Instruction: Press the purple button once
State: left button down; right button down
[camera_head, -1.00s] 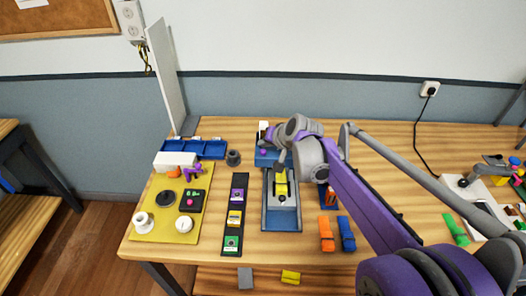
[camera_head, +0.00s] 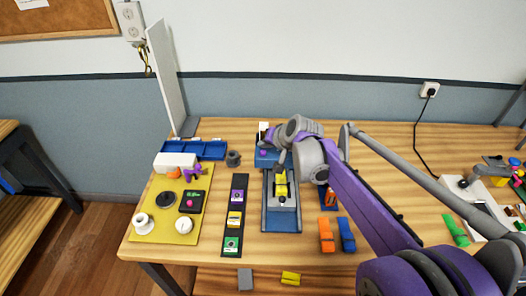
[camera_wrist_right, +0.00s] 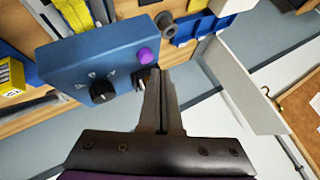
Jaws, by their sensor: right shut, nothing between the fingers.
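A blue box (camera_wrist_right: 95,60) fills the upper left of the wrist view. It carries a domed purple button (camera_wrist_right: 146,55), a black knob (camera_wrist_right: 102,91) and a small black switch. In the head view the blue box (camera_head: 264,161) stands at the back of the table, with the purple button (camera_head: 263,153) on it. My right gripper (camera_wrist_right: 157,75) is shut and empty. Its fingertips appear just beside the button in the wrist view; I cannot tell whether they touch anything. In the head view my right arm partly covers the box. My left gripper is not in view.
A dark strip (camera_head: 234,216) with purple, yellow and green modules lies in front. A yellow board (camera_head: 160,228) with knobs is at the left. A grey spool (camera_head: 233,158) and a blue tray (camera_head: 205,149) sit near the box. A white panel (camera_head: 166,75) stands behind the tray.

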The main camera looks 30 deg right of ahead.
jog(key=shift+f, duration=0.1)
dwell(0.7)
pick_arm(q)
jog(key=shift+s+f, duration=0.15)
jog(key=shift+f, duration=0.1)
pick_arm(e)
jog(key=shift+f, duration=0.35)
